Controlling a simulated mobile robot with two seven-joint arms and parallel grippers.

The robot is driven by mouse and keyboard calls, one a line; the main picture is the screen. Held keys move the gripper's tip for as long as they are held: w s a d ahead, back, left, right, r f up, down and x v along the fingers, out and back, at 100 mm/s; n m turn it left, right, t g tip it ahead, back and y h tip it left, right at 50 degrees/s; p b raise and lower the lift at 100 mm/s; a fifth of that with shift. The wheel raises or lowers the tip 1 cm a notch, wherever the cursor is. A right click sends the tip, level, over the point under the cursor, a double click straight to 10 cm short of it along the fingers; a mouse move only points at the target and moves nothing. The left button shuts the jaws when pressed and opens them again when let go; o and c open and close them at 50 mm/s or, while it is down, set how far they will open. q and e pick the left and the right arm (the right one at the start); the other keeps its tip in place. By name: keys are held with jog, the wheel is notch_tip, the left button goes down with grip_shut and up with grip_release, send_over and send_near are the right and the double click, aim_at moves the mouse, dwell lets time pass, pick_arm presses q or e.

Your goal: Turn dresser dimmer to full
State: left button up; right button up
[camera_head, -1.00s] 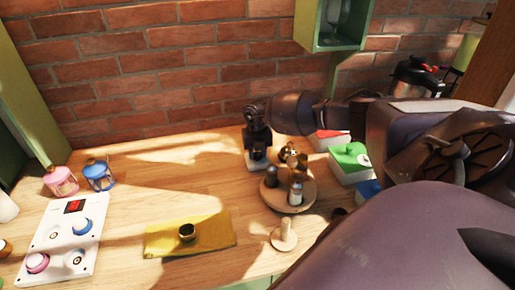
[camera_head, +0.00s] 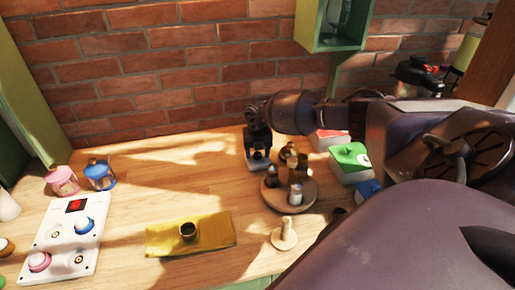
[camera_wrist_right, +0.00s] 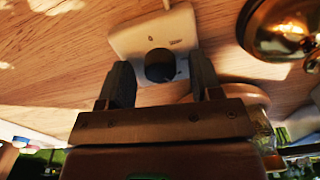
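The dimmer is a small white plate (camera_head: 249,162) with a dark round knob (camera_wrist_right: 160,66), on the wooden table near the brick wall. The plate also shows in the right wrist view (camera_wrist_right: 128,42). My right gripper (camera_head: 258,148) reaches over the dimmer from above and partly hides it in the head view. In the right wrist view its two fingers (camera_wrist_right: 161,78) are apart, with the knob between them in the picture. I see a gap on each side of the knob; contact cannot be made out. My left gripper is not in view.
A round wooden stand (camera_head: 271,197) with metal and glass items is close beside the dimmer. A green-topped box (camera_head: 350,158) stands to the right. Pink (camera_head: 62,181) and blue (camera_head: 99,174) lanterns, a white control panel (camera_head: 58,240) and a yellow cloth (camera_head: 212,233) lie left.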

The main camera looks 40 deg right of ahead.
aim_at(258, 153)
notch_tip(258, 153, up, 11)
dwell(0.7)
jog(key=shift+f, duration=0.1)
